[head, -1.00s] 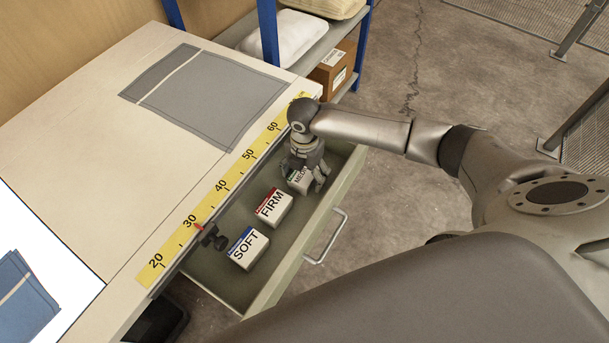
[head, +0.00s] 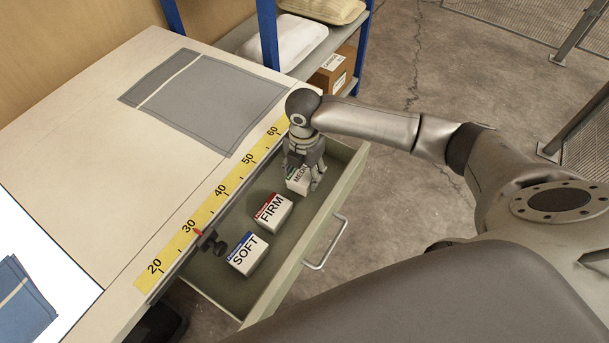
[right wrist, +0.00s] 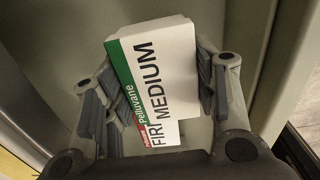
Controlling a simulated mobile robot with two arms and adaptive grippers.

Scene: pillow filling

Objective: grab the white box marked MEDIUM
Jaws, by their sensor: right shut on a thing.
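The white box marked MEDIUM (head: 299,180), with a green band, is in the far part of the open drawer (head: 218,278). My right gripper (head: 303,176) is over it with its fingers on both sides, shut on it. In the right wrist view the MEDIUM box (right wrist: 160,75) sits between the finger pads of my right gripper (right wrist: 160,95). Whether the box is clear of the drawer floor is hard to tell. My left gripper is not in view.
The FIRM box (head: 272,209), with a red band, and the SOFT box (head: 247,254), with a blue band, lie nearer in the drawer. A yellow ruler strip (head: 205,213) runs along the table edge. Grey fabric (head: 215,95) lies on the table. The drawer handle (head: 328,243) sticks out.

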